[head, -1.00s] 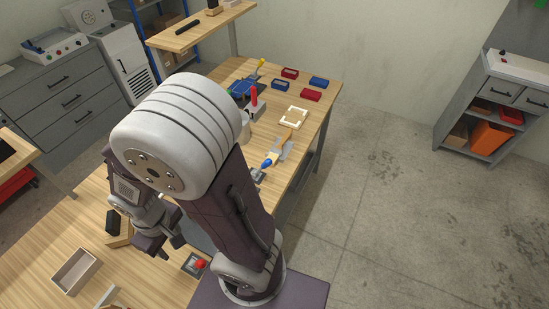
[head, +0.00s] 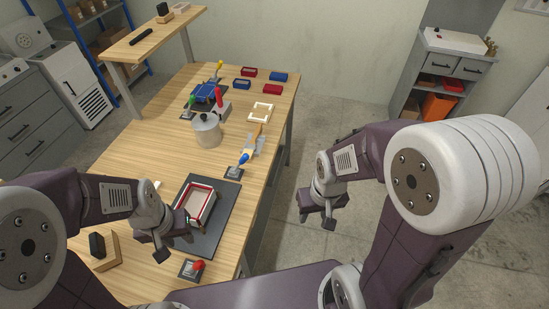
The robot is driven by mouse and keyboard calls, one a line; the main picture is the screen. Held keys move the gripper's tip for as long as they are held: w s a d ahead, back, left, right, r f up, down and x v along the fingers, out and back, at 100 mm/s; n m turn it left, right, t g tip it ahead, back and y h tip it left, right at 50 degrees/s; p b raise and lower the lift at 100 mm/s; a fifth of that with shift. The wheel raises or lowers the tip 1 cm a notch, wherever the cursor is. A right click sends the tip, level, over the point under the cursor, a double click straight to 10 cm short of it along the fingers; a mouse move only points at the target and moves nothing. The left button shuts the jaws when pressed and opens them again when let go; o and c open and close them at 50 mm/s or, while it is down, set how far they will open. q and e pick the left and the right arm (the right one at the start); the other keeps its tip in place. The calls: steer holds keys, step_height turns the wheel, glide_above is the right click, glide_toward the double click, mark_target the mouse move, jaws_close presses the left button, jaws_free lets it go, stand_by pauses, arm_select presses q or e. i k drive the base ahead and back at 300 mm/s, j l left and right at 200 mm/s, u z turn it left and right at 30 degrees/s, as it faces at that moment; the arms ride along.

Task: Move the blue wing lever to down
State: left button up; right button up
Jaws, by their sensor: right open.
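The blue wing lever (head: 244,157) stands on a small dark base plate near the right edge of the wooden table, tilted in the head view. A metal piece with an orange-brown part lies just behind it. My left gripper (head: 173,246) hangs over the near left part of the table, left of and nearer than the lever; whether its jaws are apart is unclear. My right gripper (head: 317,220) is open and empty, off the table's right side, to the right of and nearer than the lever. Neither gripper touches the lever.
A red-rimmed tray (head: 208,188) lies on a dark mat, nearer than the lever. A red-knobbed lever (head: 198,266) sits at the near edge. A metal pot (head: 206,132) and green (head: 191,100), red (head: 219,97) and yellow (head: 219,66) handles stand farther back. Right of the table is open floor.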

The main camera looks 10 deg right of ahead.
mark_target(245, 157)
steer(key=i+l+u, duration=0.2)
steer(key=u, duration=0.25)
steer(key=i+l+u, duration=0.15)
steer(key=l+u, duration=0.25)
steer(key=i+l+u, duration=0.1)
steer(key=l+u, duration=0.35)
steer(key=i+l+u, duration=0.1)
steer(key=l+u, duration=0.85)
steer(key=k+l+u, duration=0.15)
steer(key=l+u, duration=0.35)
steer(key=l, duration=0.1)
